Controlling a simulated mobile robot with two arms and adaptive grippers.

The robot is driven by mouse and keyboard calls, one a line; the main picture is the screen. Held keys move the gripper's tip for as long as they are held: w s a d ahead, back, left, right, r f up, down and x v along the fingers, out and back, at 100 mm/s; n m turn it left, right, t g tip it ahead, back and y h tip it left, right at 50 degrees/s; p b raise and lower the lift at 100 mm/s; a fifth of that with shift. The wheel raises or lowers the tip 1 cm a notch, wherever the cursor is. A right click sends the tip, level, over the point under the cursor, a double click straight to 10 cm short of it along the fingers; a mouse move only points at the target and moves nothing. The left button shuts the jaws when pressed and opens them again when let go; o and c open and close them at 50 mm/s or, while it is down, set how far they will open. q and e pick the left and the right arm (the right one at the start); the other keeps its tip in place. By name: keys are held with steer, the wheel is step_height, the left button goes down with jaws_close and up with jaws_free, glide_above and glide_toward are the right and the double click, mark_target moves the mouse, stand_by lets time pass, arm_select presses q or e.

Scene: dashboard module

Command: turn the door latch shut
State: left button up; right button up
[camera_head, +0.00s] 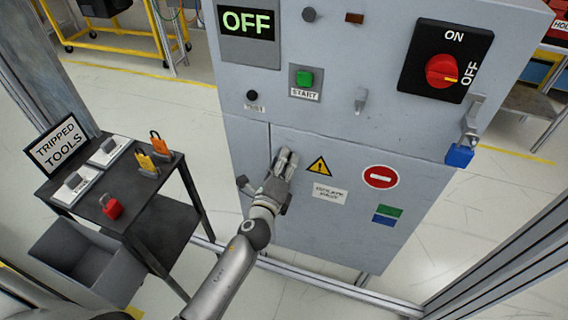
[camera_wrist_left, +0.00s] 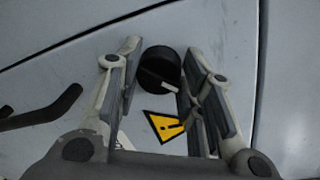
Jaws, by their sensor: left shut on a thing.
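The door latch (camera_wrist_left: 160,68) is a round black knob with a pale bar across it, seen between my left gripper's fingers in the left wrist view. The bar lies at a slant. In the head view the latch is hidden behind the gripper. My left gripper (camera_head: 285,163) is at the upper left of the grey lower cabinet door (camera_head: 345,245); its fingers (camera_wrist_left: 158,85) stand on either side of the latch and are shut on it. The door looks flush with the cabinet front. My right gripper is not in view.
A dark bent handle (camera_wrist_left: 45,112) sticks out beside the gripper. Above are the OFF display (camera_head: 249,22), green START button (camera_head: 304,78) and red rotary switch (camera_head: 441,71) at OFF. A blue block (camera_head: 459,155) hangs at right. A dark tool table (camera_head: 88,207) stands left.

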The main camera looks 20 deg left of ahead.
arm_select(q)
steer(key=n, duration=0.4)
steer(key=shift+n, duration=0.3)
steer(key=n, duration=0.3)
steer(key=shift+n+h, duration=0.3)
steer(key=shift+n, duration=0.1)
steer(key=o, duration=1)
steer(key=shift+o, duration=0.2)
steer(key=s, duration=1.2)
steer(key=shift+a+r, duration=0.3)
steer(key=shift+p, duration=0.3)
